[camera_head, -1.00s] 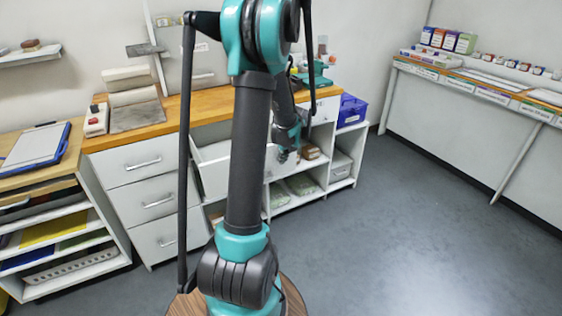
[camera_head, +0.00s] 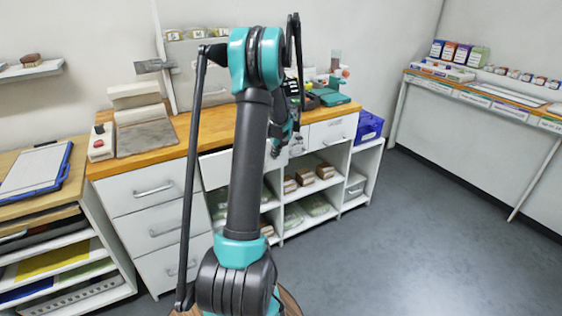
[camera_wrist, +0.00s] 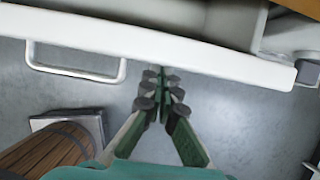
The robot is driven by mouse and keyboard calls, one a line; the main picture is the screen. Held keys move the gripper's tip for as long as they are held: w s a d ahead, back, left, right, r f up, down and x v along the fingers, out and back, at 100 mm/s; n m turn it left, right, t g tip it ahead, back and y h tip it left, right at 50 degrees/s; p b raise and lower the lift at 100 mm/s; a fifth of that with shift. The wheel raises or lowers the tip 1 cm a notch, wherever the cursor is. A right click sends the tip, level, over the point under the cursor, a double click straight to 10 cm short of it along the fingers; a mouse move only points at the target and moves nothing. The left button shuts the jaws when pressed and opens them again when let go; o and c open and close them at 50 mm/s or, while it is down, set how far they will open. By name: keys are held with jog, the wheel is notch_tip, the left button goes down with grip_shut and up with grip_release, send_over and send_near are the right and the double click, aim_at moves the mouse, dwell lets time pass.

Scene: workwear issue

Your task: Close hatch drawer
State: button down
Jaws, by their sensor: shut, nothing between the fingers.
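The hatch drawer is partly hidden behind my arm in the head view, where its white front (camera_head: 214,170) shows below the wooden counter. In the wrist view, its white front (camera_wrist: 180,48) crosses the top, with a bar handle (camera_wrist: 77,66) at the left. Part of its hollow inside shows behind the front, so it stands at least partly open. My gripper (camera_wrist: 160,76) is shut and empty, with its fingertips close to the front's lower edge, right of the handle. I cannot tell whether they touch. The gripper (camera_head: 276,150) also shows below the counter edge in the head view.
White drawers (camera_head: 153,190) stand at the left and another drawer (camera_head: 334,131) at the right. Open shelves below hold brown packages (camera_head: 305,176). A blue bin (camera_head: 369,127) stands at the far right of the unit. The grey floor (camera_head: 420,240) is clear to the right.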

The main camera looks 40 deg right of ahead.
jog(key=shift+w+d, duration=0.2)
jog(key=shift+w, duration=0.65)
jog(key=shift+w+d, duration=0.25)
jog(key=shift+w, duration=0.65)
jog(key=shift+w+d, duration=0.2)
jog(key=shift+w, duration=0.65)
jog(key=shift+r, duration=0.1)
